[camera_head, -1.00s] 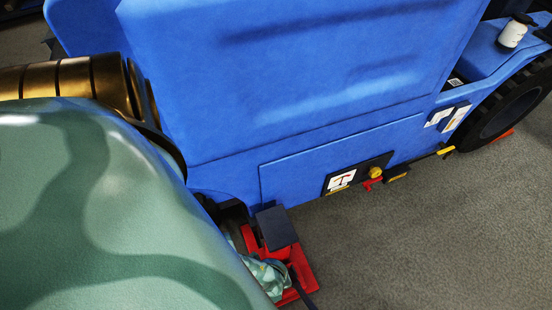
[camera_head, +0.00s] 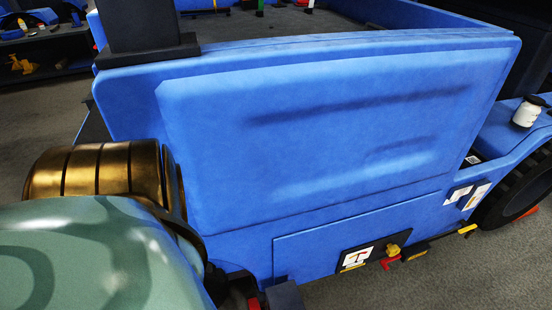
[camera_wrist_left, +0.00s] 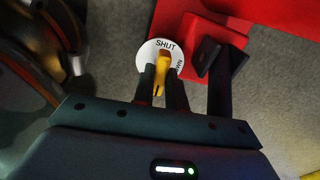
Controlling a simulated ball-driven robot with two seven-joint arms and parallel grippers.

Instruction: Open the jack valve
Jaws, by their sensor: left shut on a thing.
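A yellow valve lever (camera_wrist_left: 162,62) shows in the left wrist view, on a round white dial (camera_wrist_left: 149,53) marked "SHUT" at its top. More lettering at the dial's right is partly hidden. My left gripper (camera_wrist_left: 162,79) is shut on the lever, one dark finger on each side of it. A red jack body (camera_wrist_left: 208,40) lies beside the dial. In the head view my left arm fills the lower left; the gripper is out of sight and the jack is almost wholly hidden. My right gripper is in neither view.
A large blue vehicle (camera_head: 320,120) fills the head view. A panel with a yellow knob (camera_head: 393,250) and a red handle is on its lower side. A black tyre (camera_head: 515,195) is at right. Grey floor (camera_head: 440,280) is clear at lower right.

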